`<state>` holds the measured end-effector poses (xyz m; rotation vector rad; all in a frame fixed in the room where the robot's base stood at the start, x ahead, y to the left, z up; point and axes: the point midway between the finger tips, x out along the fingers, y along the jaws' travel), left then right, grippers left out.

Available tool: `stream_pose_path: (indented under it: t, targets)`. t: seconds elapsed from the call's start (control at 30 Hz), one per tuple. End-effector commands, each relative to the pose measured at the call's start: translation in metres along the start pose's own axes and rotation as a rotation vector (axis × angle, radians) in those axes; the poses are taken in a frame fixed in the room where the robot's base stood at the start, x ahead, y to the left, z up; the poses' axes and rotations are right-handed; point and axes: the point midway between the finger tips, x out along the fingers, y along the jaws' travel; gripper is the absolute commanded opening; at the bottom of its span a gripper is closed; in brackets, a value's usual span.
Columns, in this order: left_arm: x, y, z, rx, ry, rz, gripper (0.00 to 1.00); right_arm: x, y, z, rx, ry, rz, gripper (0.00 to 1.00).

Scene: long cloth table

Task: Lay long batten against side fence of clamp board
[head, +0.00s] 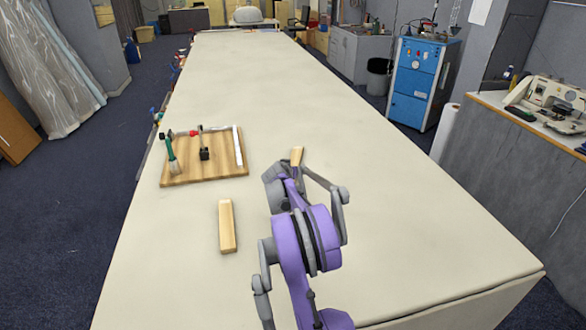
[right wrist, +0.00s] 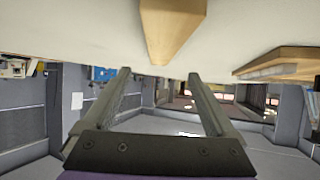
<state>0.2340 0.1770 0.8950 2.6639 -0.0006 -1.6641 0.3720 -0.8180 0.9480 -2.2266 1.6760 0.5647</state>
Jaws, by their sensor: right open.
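The wooden clamp board (head: 205,172) lies on the left of the table, with a green-handled clamp (head: 172,160), a black clamp part (head: 204,154) and a white strip fence (head: 238,146) along its right side. One light wooden batten (head: 227,226) lies alone in front of the board. Another batten (head: 297,155) lies right of the board, partly hidden by my right gripper (head: 297,172). I cannot tell which is longer. In the right wrist view a batten (right wrist: 170,25) lies just beyond the tips of my open, empty right gripper (right wrist: 159,74). My left gripper is out of view.
The board's edge also shows at the right of the right wrist view (right wrist: 280,62). The long cream table (head: 270,90) is clear beyond the board and on the right. A blue cabinet (head: 420,82) and a side bench (head: 530,130) stand off the table to the right.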

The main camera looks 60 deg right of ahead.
Motion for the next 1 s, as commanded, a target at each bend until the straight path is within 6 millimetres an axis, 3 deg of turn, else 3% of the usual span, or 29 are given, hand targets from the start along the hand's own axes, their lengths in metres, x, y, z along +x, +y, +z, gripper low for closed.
stream_pose_path:
  t: [0.1, 0.37, 0.7, 1.0]
  targets:
    - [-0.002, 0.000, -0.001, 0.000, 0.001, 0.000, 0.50, 0.019, 0.000, -0.001, 0.000, 0.000, 0.000, 0.91]
    - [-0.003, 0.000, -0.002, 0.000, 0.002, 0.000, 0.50, 0.038, 0.000, 0.000, 0.000, -0.001, -0.001, 0.91]
    - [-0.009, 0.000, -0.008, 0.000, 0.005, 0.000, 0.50, 0.079, -0.002, -0.001, 0.000, -0.001, -0.001, 0.91]
    - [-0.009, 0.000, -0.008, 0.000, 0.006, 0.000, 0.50, 0.086, -0.002, 0.000, -0.001, -0.002, -0.001, 0.91]
